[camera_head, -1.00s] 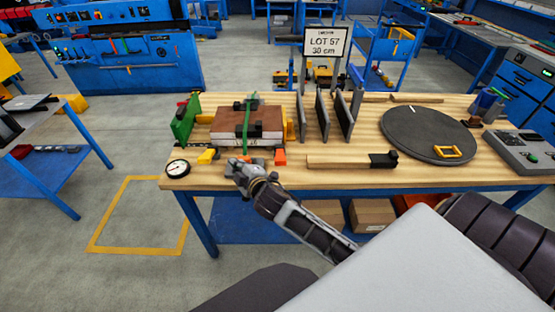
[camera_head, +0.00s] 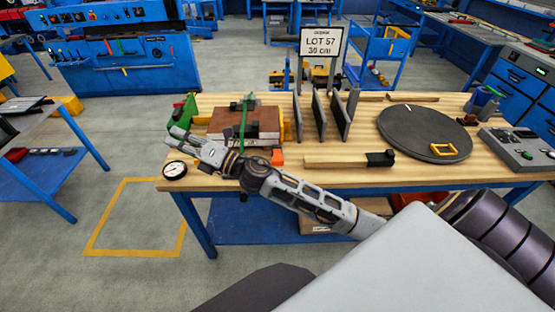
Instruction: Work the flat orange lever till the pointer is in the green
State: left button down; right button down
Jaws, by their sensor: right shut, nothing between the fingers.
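A small round white dial gauge (camera_head: 175,170) with a dark rim sits at the table's left front corner. Its pointer and any green zone are too small to read. My right gripper (camera_head: 172,138) is shut and empty, above the table's left front edge beside the gauge, fingers pointing left. My left gripper is out of view.
A green bracket (camera_head: 182,112) stands left of the block, with a green strap (camera_head: 242,118) over it. Dark upright plates (camera_head: 320,115), a wooden bar with a black end (camera_head: 345,160) and a round dark turntable (camera_head: 425,130) stand to the right.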

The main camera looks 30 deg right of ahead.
jog(key=s+a+f+n+g+y, duration=0.1)
jog(key=s+a+n+g+y, duration=0.4)
jog(key=n+g, duration=0.75)
jog(key=d+f+n+g+h, duration=0.2)
jog(key=d+f+n+h, duration=0.2)
jog(key=f+n+h, duration=0.5)
jog(key=d+n+h, duration=0.2)
jog(key=d+h, duration=0.1)
jog(key=d, duration=0.6)
jog(key=w+d+n+g+h, duration=0.1)
jog(key=d+h, duration=0.3)
jog(key=d, duration=0.6)
jog(key=d+f+n+h, duration=0.1)
jog(key=d+n+h, duration=0.2)
jog(key=d, duration=0.6)
jog(key=shift+w+d+f+n+g, duration=0.1)
jog(key=shift+w+d+n+g, duration=0.2)
jog(key=shift+d+n, duration=0.1)
jog(key=shift+f, duration=0.1)
